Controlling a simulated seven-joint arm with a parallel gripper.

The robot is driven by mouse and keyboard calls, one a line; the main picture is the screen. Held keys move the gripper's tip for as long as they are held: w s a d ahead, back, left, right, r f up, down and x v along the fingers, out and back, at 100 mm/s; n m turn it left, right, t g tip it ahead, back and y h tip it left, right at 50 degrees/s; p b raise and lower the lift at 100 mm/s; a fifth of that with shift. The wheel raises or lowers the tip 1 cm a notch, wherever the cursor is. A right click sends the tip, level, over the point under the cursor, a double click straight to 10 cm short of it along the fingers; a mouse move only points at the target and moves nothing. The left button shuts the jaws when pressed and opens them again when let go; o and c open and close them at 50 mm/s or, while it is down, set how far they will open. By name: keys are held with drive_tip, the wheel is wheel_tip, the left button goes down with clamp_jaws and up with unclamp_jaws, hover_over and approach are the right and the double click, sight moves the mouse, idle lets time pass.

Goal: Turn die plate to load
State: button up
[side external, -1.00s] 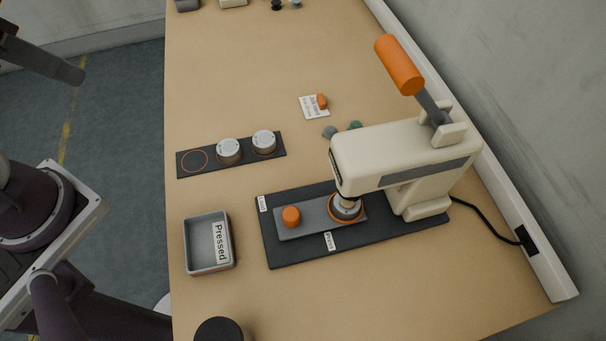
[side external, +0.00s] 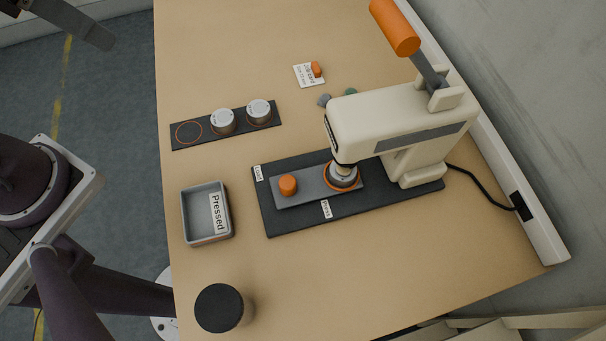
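The grey die plate (side external: 308,189) lies on the black base of the press (side external: 395,124). Its orange knob (side external: 288,185) is at the left end, near a small label that seems to read "Load" (side external: 258,173). Its orange-ringed end (side external: 328,181) is under the press head, with a pale round piece there, partly hidden. A "Press" label (side external: 326,209) is at the base's front. The press lever's orange handle (side external: 394,27) is raised. I cannot make out my gripper in this view; a dark bar at the upper left shows no fingers.
A dark strip (side external: 188,133) holds two silver-topped round pieces (side external: 222,121) and one empty ringed place. A grey tray (side external: 187,216) labelled "Pressed" looks empty. A black-topped cylinder (side external: 219,308) stands at the front left. A card with an orange piece (side external: 316,69) lies behind. A cable runs right.

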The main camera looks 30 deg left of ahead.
drive_tip(key=shift+o, duration=0.3)
drive_tip(key=w+d+f+m+g, duration=0.2)
drive_tip(key=w+d+f, duration=0.2)
drive_tip(key=w+d, duration=0.2)
drive_tip(key=shift+d+f, duration=0.25)
drive_tip(key=shift+d, duration=0.7)
drive_tip(key=m+g, duration=0.3)
drive_tip(key=m, duration=0.1)
hover_over(287, 182)
drive_tip(key=shift+y, duration=0.3)
wheel_tip(287, 182, down, 17)
drive_tip(key=shift+f, duration=0.15)
wheel_tip(287, 182, down, 7)
drive_tip(key=shift+f, duration=0.1)
clamp_jaws()
